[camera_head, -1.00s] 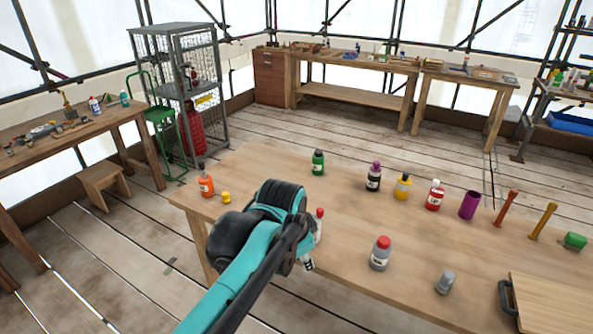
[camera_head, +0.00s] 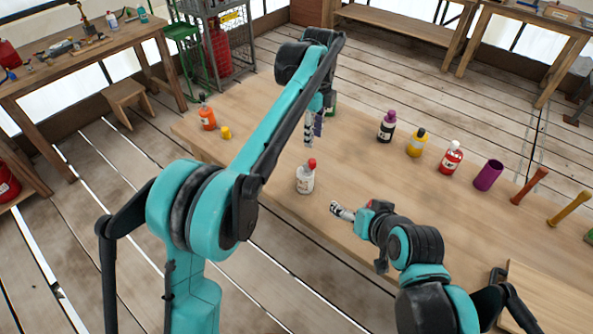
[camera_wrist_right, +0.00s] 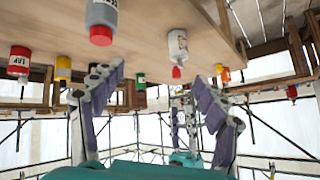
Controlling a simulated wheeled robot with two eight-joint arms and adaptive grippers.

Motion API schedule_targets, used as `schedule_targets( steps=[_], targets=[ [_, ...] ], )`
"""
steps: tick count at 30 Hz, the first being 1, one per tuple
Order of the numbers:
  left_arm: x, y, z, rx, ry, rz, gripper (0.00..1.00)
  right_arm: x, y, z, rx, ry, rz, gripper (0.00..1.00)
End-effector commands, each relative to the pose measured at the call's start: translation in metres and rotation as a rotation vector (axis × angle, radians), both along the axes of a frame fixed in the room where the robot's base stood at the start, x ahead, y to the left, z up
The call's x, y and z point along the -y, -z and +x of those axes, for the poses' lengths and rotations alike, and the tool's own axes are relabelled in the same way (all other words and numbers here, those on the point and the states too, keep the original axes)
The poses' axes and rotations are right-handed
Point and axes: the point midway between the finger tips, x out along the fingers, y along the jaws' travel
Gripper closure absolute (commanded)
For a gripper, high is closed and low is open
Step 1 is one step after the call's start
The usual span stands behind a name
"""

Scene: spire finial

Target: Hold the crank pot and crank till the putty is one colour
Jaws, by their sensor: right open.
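I cannot make out a crank pot, crank or putty in these frames. My left gripper (camera_head: 313,130) hangs over the far left part of the table, fingers pointing down; whether its fingers are apart is unclear. My right gripper (camera_head: 342,211) is low over the near part of the table, right of a white bottle with a red cap (camera_head: 304,177). In the right wrist view, which is upside down, the right fingers (camera_wrist_right: 165,85) are spread with nothing between them. A grey bottle with a red cap (camera_wrist_right: 101,17) and the white bottle (camera_wrist_right: 177,46) stand beyond them.
An orange bottle (camera_head: 207,118) and yellow pot (camera_head: 226,133) stand at the table's left end. A board (camera_head: 550,290) lies near right.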

Motion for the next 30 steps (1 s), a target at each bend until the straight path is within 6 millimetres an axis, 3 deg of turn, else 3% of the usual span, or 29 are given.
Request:
schedule_targets(
  steps=[3,9,12,16,20,26,30],
  targets=[
    [0.000,0.000,0.000,0.001,-0.001,0.000,0.66,-0.050,-0.037,0.041,0.122,-0.003,0.213,0.27],
    [0.000,0.000,0.000,0.001,-0.002,0.000,0.66,-0.126,-0.111,0.106,0.301,0.081,0.693,0.27],
    [0.000,0.000,0.000,0.001,-0.002,0.000,0.66,-0.148,-0.138,0.133,0.351,0.174,0.948,0.27],
    [0.000,0.000,0.000,0.001,-0.003,0.000,0.66,-0.165,-0.147,0.163,0.366,0.348,1.258,0.27],
    [0.000,0.000,0.000,0.001,-0.003,0.000,0.66,-0.176,-0.122,0.184,0.333,0.584,1.521,0.27],
    [0.000,0.000,0.000,0.001,-0.003,0.000,0.66,-0.183,-0.031,0.196,0.267,1.039,1.798,0.27],
    [0.000,0.000,0.000,0.001,-0.003,0.000,0.66,-0.179,0.047,0.185,0.279,1.380,1.949,0.27]
  ],
)
